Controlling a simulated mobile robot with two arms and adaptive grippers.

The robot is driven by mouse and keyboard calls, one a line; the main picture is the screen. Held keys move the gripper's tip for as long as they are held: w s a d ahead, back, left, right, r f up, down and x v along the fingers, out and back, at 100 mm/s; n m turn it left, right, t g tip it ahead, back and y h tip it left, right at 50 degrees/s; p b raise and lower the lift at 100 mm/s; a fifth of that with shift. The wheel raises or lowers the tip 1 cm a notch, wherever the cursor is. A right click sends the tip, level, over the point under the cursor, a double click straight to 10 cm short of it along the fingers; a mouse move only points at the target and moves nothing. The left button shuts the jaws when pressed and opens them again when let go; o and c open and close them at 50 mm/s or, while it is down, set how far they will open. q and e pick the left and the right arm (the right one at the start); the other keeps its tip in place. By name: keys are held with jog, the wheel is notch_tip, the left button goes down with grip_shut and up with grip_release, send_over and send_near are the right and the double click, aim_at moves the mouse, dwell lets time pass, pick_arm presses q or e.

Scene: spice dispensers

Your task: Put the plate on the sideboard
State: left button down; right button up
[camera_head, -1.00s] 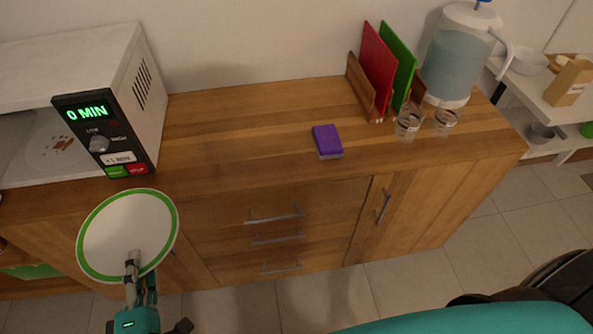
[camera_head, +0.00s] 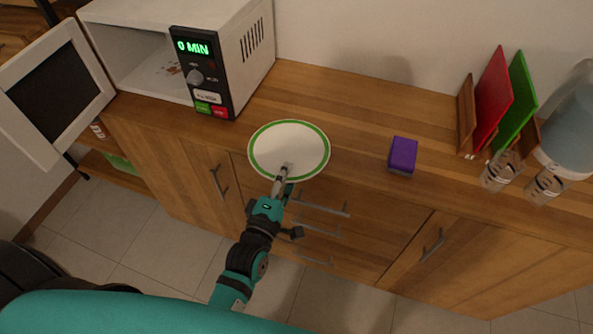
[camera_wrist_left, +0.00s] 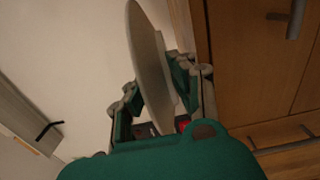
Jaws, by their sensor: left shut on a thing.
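The plate (camera_head: 304,141) is white with a green rim. My left gripper (camera_head: 284,173) is shut on its near edge. In the head view the plate overlaps the front edge of the wooden sideboard (camera_head: 340,106); I cannot tell whether it touches the top. In the left wrist view the plate (camera_wrist_left: 150,62) shows nearly edge-on between the fingers of the left gripper (camera_wrist_left: 155,98). The right gripper is not in view.
A microwave (camera_head: 240,62) with its door (camera_head: 57,92) open stands left of the plate. A purple sponge (camera_head: 402,154) lies to the right. Two glasses (camera_head: 500,170), cutting boards (camera_head: 494,98) and a water dispenser (camera_head: 568,130) are farther right. The sideboard top between microwave and sponge is clear.

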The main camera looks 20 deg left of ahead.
aim_at(294, 167)
pick_arm(q)
jog(key=w, duration=0.1)
jog(key=w+d, duration=0.1)
jog(key=w, duration=0.1)
jog(key=shift+f, duration=0.1)
jog(key=f, duration=0.3)
jog(key=shift+w+d, duration=0.1)
jog(key=shift+w, duration=0.25)
jog(key=shift+f, duration=0.3)
jog(key=shift+f, duration=0.1)
jog(key=c, duration=1.1)
grip_release()
jog(key=s, duration=0.8)
jog(key=s+b, duration=0.1)
jog(key=s, duration=0.3)
jog(key=shift+a, duration=0.25)
